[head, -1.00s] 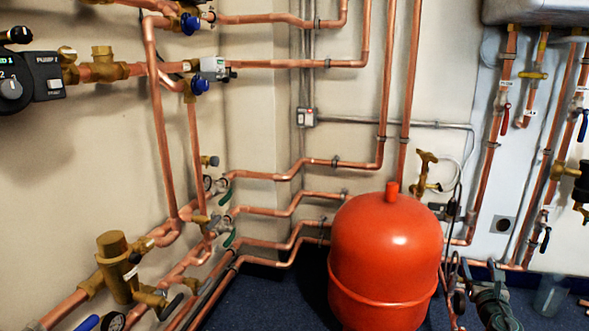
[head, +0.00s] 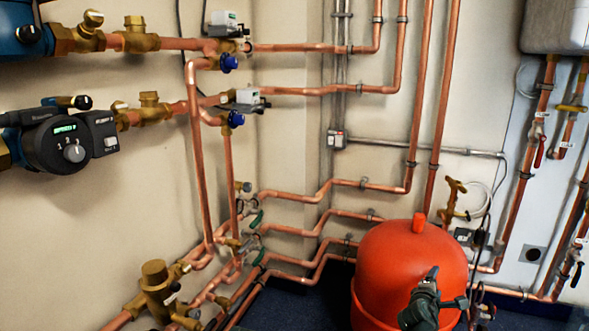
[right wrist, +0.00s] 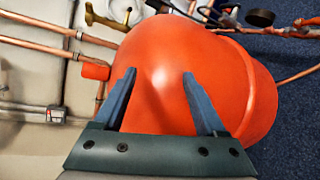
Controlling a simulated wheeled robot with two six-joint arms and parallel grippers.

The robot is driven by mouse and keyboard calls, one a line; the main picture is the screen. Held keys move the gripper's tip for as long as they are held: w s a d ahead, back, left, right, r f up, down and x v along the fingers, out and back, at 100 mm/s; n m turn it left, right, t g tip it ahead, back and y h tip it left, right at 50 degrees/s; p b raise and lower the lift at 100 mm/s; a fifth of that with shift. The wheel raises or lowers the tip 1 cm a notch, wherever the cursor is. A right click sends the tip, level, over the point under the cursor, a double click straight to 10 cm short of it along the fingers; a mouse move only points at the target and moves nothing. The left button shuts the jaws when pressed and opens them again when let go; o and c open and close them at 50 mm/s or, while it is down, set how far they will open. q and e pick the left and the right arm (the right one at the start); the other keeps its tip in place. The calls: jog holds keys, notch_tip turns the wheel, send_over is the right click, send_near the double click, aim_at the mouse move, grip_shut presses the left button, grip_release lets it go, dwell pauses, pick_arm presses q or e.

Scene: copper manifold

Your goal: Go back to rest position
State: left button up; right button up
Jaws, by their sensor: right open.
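My right gripper (head: 447,287) is in front of the red tank (head: 400,246) at the lower right of the head view. Its two fingers are apart. In the right wrist view the blue-grey fingers (right wrist: 159,73) are spread with nothing between them, and the red tank (right wrist: 225,75) fills the space beyond. Whether the fingers touch the tank cannot be told. My left gripper is not in view.
Copper pipes (head: 330,90) run along the walls. A pump with a dial (head: 70,145) and brass valves are at left. A brass valve (head: 453,200) is behind the tank. A grey-white unit (head: 556,25) hangs at upper right. Dark blue floor (right wrist: 295,95) shows beside the tank.

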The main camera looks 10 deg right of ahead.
jog(key=s+a+f+m+g+y+p, duration=0.2)
jog(key=a+m+g+y+p, duration=0.1)
jog(key=a, duration=0.9)
jog(key=s+a+f+m+g+y+p, duration=0.15)
jog(key=a+m+p, duration=0.25)
jog(key=a, duration=0.7)
jog(key=s+a+m+g+y+p, duration=0.1)
jog(key=s+a+g+y+p, duration=0.15)
jog(key=s+a, duration=0.5)
jog(key=s+a+m+g+y+p, duration=0.1)
jog(key=s+a+g+y+p, duration=0.3)
jog(key=a, duration=0.6)
pick_arm(q)
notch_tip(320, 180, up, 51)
jog(key=p, duration=3.5)
jog(key=shift+p, duration=0.3)
pick_arm(e)
notch_tip(320, 180, up, 38)
jog(key=s+h, duration=0.1)
jog(key=s, duration=0.1)
jog(key=shift+a+r+h, duration=0.25)
jog(key=shift+a+h, duration=0.1)
jog(key=shift+h, duration=0.05)
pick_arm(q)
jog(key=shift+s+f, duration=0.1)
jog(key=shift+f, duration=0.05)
pick_arm(e)
jog(key=shift+c, duration=0.2)
